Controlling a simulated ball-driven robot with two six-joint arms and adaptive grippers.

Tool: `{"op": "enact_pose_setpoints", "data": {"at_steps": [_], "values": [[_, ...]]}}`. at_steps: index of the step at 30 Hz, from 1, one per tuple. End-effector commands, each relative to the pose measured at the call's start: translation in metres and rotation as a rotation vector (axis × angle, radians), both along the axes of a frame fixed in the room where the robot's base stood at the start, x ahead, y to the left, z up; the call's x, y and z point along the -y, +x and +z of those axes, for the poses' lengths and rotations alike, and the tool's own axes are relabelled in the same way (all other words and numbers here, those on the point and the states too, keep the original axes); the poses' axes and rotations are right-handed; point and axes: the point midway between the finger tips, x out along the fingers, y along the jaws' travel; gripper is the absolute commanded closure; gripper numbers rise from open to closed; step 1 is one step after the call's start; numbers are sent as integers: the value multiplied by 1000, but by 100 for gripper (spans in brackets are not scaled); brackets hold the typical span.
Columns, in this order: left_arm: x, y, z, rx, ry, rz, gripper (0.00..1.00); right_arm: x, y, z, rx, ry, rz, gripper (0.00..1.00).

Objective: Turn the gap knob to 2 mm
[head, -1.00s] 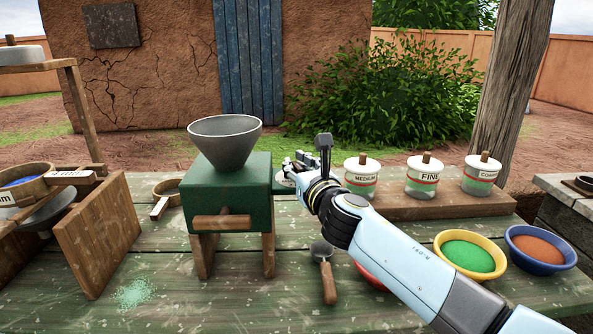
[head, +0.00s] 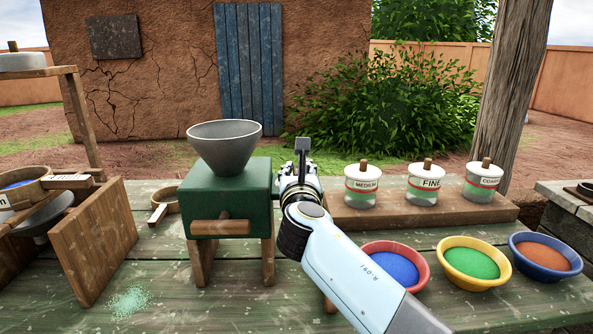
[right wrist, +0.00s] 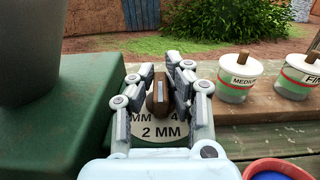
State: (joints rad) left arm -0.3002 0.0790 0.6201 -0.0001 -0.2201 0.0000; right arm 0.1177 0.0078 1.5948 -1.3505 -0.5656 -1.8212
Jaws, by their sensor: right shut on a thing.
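The green mill (head: 230,185) with a grey funnel stands on the table, a wooden handle on its front. My right gripper (head: 300,168) is at the mill's right side. In the right wrist view, my gripper (right wrist: 160,92) is shut on the brown gap knob (right wrist: 159,97), one finger on each side. The knob has a pale stripe. It sits over a white dial (right wrist: 160,133) that reads "2 MM" at the near edge, with part of another "MM" at left and a "4" at right. The fingers hide the rest of the dial. My left gripper is out of view.
Jars marked medium, fine and coarse stand on a wooden block (head: 420,212) at the right. Bowls of blue (head: 395,268), green (head: 470,262) and orange (head: 545,255) powder are in front. A wooden stand (head: 90,240) is at the left. Green powder lies spilled near it.

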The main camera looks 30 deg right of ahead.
Motion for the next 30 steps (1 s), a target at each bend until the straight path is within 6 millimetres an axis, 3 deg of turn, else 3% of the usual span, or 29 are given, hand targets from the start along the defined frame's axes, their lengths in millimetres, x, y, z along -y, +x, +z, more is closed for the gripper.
{"op": "enact_pose_setpoints", "data": {"at_steps": [2,3,9,19,30], "values": [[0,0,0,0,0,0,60,0,0,-1,0,1,0,100],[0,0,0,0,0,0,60,0,0,-1,0,1,0,86],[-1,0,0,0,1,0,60,0,0,-1,-1,1,1,63],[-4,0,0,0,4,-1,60,-5,-7,-1,-2,1,2,63],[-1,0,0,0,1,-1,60,-35,-57,-2,-2,3,1,63]]}}
